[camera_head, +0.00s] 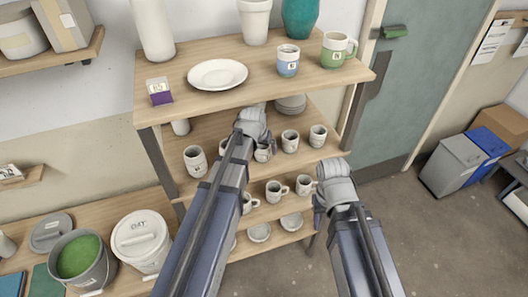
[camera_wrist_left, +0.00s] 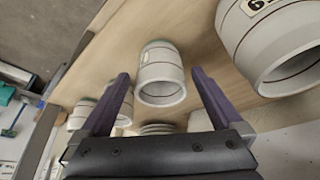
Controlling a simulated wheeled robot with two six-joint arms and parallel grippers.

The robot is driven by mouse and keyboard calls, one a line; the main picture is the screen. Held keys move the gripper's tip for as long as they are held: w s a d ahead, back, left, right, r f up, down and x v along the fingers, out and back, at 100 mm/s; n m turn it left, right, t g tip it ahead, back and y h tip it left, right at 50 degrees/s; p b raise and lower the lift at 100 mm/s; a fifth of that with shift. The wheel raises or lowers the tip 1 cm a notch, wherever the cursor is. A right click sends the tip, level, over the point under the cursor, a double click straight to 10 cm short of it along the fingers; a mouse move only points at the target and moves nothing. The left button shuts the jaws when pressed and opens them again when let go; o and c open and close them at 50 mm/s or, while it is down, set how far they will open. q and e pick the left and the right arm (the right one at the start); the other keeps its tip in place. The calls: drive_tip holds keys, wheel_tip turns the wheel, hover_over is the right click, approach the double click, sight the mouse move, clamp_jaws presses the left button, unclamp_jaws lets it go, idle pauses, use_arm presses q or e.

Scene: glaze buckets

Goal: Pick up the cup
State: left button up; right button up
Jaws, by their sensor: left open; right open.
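My left gripper (camera_head: 255,118) reaches into the shelf unit in the head view, at the middle shelf. In the left wrist view my left gripper (camera_wrist_left: 160,78) is open, with a white cup (camera_wrist_left: 163,70) showing between its two purple fingers. I cannot tell whether the fingers touch it. In the head view a white cup (camera_head: 263,154) is partly hidden by my left arm. Other white cups on that shelf are at the left (camera_head: 195,160) and right (camera_head: 290,141). My right gripper (camera_head: 320,196) is open near the shelf's right end; its fingers are mostly hidden.
The top shelf (camera_head: 240,80) holds a white plate (camera_head: 217,74), a blue-banded cup (camera_head: 288,61) and a green mug (camera_head: 337,50). Mugs and bowls stand lower. A large cup (camera_wrist_left: 272,42) is near the right finger in the wrist view. Buckets (camera_head: 142,241) stand at lower left.

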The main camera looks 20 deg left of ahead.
use_arm(q)
drive_tip(key=b+x, duration=0.3)
drive_tip(key=shift+w, duration=0.25)
drive_tip(key=c, duration=1.4)
drive_tip(key=shift+r, duration=0.15)
drive_tip(key=shift+c, duration=0.2)
